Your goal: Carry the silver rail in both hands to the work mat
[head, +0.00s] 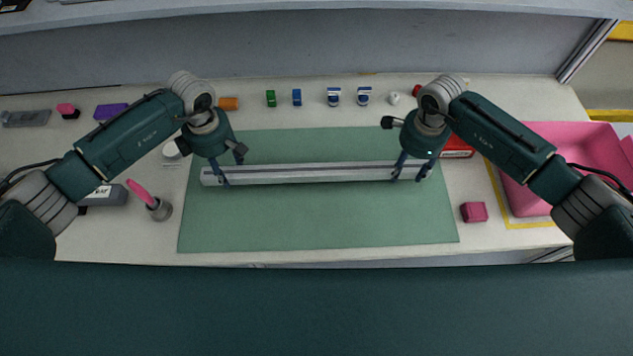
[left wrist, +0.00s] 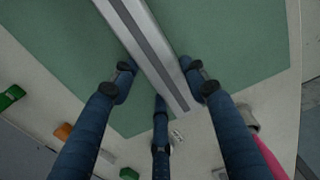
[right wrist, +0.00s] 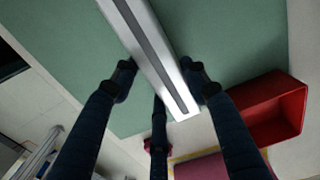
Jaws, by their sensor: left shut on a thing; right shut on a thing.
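The silver rail (head: 310,173) is a long bar with a dark groove, lying level from left to right over the green work mat (head: 310,222). I cannot tell whether it touches the mat. My left gripper (head: 222,180) is shut on the rail near its left end. In the left wrist view the rail (left wrist: 148,45) runs between the fingers. My right gripper (head: 408,174) is shut on the rail near its right end. In the right wrist view the rail (right wrist: 145,45) also passes between the fingers, its end just beyond them.
A pink bin (head: 530,205) stands at the right, with a red box (head: 457,147) and a magenta block (head: 474,212) near the mat's right edge. Several small items line the back. The mat's front half is clear.

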